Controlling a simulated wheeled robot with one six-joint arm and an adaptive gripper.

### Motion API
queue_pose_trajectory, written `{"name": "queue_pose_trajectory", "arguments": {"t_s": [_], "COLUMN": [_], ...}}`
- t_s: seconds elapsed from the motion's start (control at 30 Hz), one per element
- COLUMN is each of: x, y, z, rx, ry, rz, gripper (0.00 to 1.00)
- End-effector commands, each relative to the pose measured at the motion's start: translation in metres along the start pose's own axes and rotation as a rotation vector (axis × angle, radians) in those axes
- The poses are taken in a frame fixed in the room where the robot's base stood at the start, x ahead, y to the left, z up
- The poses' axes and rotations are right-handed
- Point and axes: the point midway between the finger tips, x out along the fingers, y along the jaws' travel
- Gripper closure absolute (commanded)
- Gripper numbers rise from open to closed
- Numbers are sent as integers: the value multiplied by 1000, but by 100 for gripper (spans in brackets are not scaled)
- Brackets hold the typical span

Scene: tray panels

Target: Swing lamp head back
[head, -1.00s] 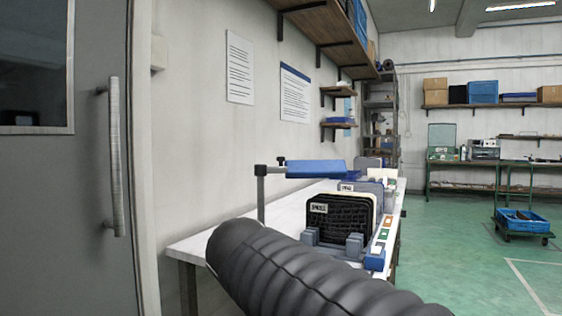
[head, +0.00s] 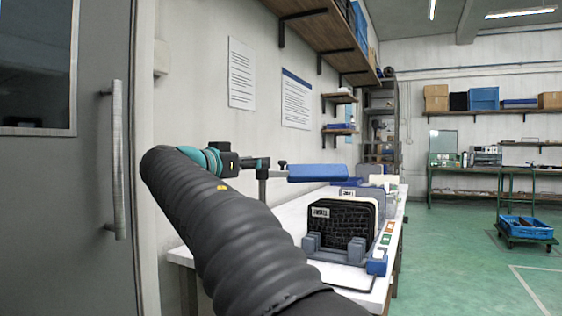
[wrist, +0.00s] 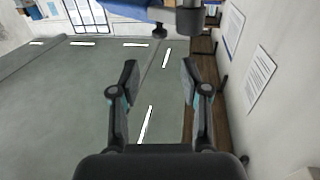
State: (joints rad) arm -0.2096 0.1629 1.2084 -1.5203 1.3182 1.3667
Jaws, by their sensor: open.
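The blue lamp head (head: 318,172) is a flat bar pointing right from the top of a grey post (head: 262,198) on the white bench. A dark knob sits near the joint. My gripper (head: 257,163) is close to the post top and left end of the lamp arm; contact cannot be told in the head view. In the wrist view my gripper (wrist: 157,72) is open, with nothing between its fingers. There the blue lamp head (wrist: 135,11) and grey post (wrist: 190,18) show at the top edge, beyond the fingertips.
A black panel (head: 340,222) stands in a grey rack on the white bench (head: 296,222), with more panels behind. Wooden shelves (head: 310,18) overhang along the wall. A grey door (head: 50,200) is at left. A blue crate (head: 525,228) sits on a trolley on the open green floor.

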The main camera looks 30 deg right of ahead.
Motion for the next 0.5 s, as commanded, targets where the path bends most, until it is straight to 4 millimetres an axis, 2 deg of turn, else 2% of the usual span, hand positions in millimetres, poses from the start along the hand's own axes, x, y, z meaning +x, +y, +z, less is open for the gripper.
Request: {"name": "queue_pose_trajectory", "arguments": {"t_s": [0.3,0.5], "x": [61,92], "y": [1,0], "z": [-1,-1], "rx": [-2,-1], "ry": [-1,-2], "rz": [3,1], "gripper": [54,54]}}
